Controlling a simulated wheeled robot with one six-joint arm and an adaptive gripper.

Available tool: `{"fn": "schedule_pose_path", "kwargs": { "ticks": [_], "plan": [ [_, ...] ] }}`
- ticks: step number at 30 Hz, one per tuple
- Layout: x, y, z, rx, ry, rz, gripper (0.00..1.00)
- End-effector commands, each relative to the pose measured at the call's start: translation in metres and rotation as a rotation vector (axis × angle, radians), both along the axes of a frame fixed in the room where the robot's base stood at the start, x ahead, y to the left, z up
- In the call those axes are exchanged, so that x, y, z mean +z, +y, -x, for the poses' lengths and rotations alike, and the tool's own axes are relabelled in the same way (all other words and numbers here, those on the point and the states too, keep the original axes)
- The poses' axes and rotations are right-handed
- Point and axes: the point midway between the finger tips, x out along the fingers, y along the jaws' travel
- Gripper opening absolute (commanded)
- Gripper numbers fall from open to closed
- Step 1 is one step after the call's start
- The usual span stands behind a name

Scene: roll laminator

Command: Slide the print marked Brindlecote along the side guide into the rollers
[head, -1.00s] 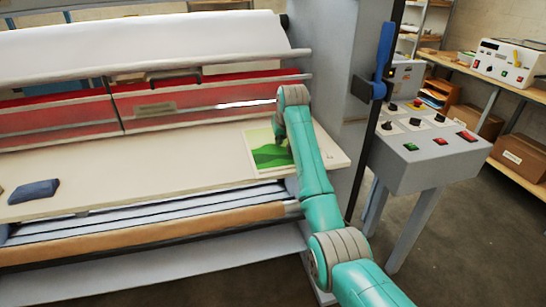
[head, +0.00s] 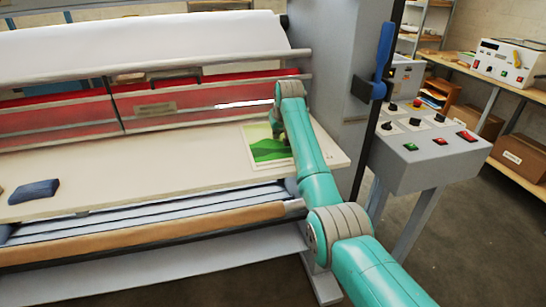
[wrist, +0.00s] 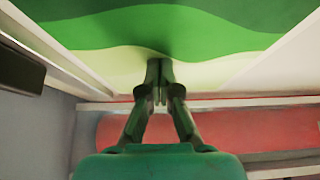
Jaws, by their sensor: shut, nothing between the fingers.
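The print (head: 262,152), with green hills and a pale border, lies flat at the right end of the cream feed table (head: 130,165). Its marking is not legible. My gripper (head: 277,133) is over the print, partly hidden by my arm. In the wrist view, my gripper (wrist: 158,68) is shut and empty, its tips down on or just above the print (wrist: 215,35). The red roller (wrist: 200,132) lies beyond the print's edge, with a pale bar (wrist: 220,103) between. A pale straight strip (wrist: 55,62) runs along the print's left side, possibly the side guide.
A dark blue block (head: 34,192) sits at the table's left end; the table between it and the print is clear. A grey upright (head: 345,60) stands at the right, with a blue lever (head: 384,60) and a control box (head: 430,150) beyond it.

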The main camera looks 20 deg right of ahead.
Motion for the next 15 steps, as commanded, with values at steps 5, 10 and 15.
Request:
{"fn": "schedule_pose_path", "kwargs": {
  "ticks": [5, 10, 15],
  "plan": [
    [-0.005, -0.001, 0.000, -0.001, 0.007, 0.000, 0.00],
    [-0.005, -0.001, 0.000, -0.001, 0.008, 0.000, 0.00],
    [-0.005, -0.002, -0.010, -0.001, 0.010, 0.000, 0.00]
  ]
}}
